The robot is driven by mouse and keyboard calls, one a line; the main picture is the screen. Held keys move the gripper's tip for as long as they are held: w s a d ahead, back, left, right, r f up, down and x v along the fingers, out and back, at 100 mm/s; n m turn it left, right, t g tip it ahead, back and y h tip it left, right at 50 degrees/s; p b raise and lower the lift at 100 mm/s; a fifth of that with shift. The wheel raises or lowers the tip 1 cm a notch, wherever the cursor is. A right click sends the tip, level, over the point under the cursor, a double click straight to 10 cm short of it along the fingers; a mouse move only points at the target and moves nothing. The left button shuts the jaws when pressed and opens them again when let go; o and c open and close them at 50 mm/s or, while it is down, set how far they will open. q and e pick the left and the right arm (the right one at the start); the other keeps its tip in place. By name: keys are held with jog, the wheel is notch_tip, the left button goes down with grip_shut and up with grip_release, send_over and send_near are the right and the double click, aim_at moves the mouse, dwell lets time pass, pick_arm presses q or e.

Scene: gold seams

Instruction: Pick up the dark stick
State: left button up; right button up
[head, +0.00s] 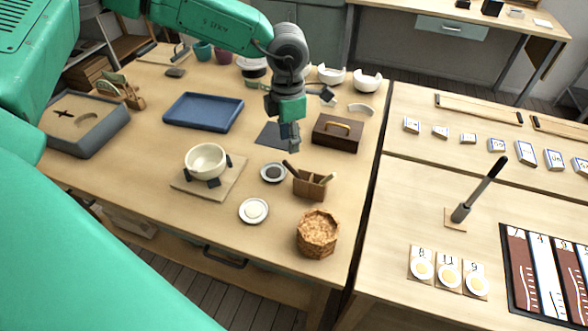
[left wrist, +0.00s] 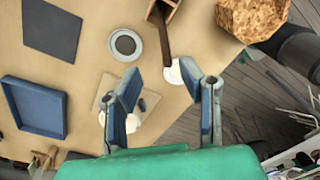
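A dark brown stick (head: 290,170) leans out of the left side of a small wooden holder (head: 311,186) on the table. A lighter stick (head: 328,179) leans out of its right side. In the left wrist view the dark stick (left wrist: 163,40) sticks out of the holder (left wrist: 171,9), beyond the fingertips. My left gripper (head: 291,138) hangs above the table, behind the holder in the head view and apart from the stick. In the left wrist view its fingers (left wrist: 163,76) are spread with nothing between them. My right gripper is not in view.
Around the holder are a dark saucer (head: 273,173), a white dish (head: 254,211), a woven basket (head: 317,234), a cream bowl (head: 206,160) on a board, a brown box (head: 337,133) and a blue tray (head: 203,112). A gap separates the right table.

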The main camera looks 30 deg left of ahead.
aim_at(290, 167)
pick_arm(q)
jog(key=f, duration=0.4)
jog(key=shift+s+d+f, duration=0.15)
jog(key=shift+d+f, duration=0.1)
jog(key=shift+f, duration=0.15)
notch_tip(290, 167, down, 4)
jog(key=shift+s+f+p, duration=0.1)
jog(key=shift+f+p, duration=0.1)
jog(key=shift+p, duration=0.25)
grip_shut()
